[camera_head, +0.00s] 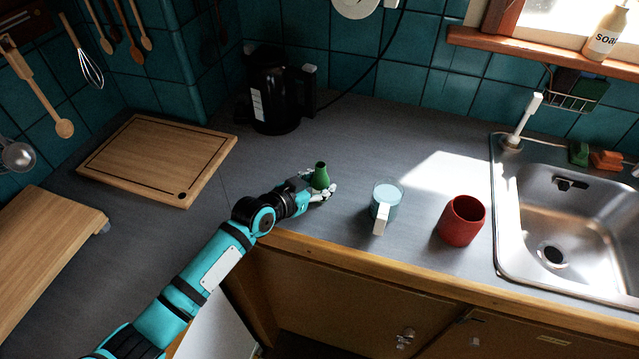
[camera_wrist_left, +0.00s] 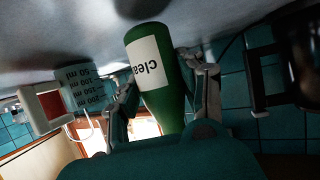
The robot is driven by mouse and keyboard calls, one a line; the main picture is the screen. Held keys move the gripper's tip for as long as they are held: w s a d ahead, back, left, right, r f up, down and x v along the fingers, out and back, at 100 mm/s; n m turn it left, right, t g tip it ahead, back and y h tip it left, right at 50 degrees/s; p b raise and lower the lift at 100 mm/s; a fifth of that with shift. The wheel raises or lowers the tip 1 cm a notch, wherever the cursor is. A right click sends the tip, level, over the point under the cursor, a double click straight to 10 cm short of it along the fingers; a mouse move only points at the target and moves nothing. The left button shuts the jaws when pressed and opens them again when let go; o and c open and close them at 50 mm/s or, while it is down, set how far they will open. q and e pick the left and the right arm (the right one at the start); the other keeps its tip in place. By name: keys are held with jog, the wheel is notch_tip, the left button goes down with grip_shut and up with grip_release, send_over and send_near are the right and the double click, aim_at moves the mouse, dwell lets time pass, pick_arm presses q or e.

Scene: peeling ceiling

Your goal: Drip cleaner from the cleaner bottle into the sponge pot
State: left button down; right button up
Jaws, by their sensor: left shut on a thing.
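The green cleaner bottle (camera_head: 321,177) stands upright on the grey counter, near its front edge. Its white label, partly reading "clea", shows in the left wrist view (camera_wrist_left: 148,66), which is upside down. My left gripper (camera_head: 321,190) is shut around the bottle, with one finger on each side of it in the wrist view (camera_wrist_left: 168,82). The red pot (camera_head: 462,222), seemingly the sponge pot, stands open and upright to the right, near the sink. Its inside is mostly in shadow. My right gripper is not in view.
A measuring jug (camera_head: 384,204) with a white handle stands between bottle and red pot; pale blue shows inside. A black kettle (camera_head: 272,95) stands behind the bottle. A cutting board (camera_head: 158,158) lies left, the sink (camera_head: 512,230) is right. Counter behind the jug is clear.

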pick_arm(q)
jog(key=shift+f, duration=0.25)
jog(key=shift+r, duration=0.1)
jog(key=c, duration=0.7)
grip_release()
jog(key=shift+s+a+r+p, duration=0.15)
jog(key=shift+s+a+p, duration=0.1)
jog(key=shift+p, duration=0.1)
jog(key=p+v, duration=0.2)
jog(key=v, duration=0.1)
jog(key=shift+s+a+r+p, duration=0.15)
jog(key=shift+s+p, duration=0.1)
jog(key=shift+p, duration=0.1)
jog(key=p+v, duration=0.2)
jog(key=v, duration=0.1)
jog(key=shift+s, duration=0.1)
jog(key=shift+p+v, duration=0.45)
jog(key=shift+v, duration=0.35)
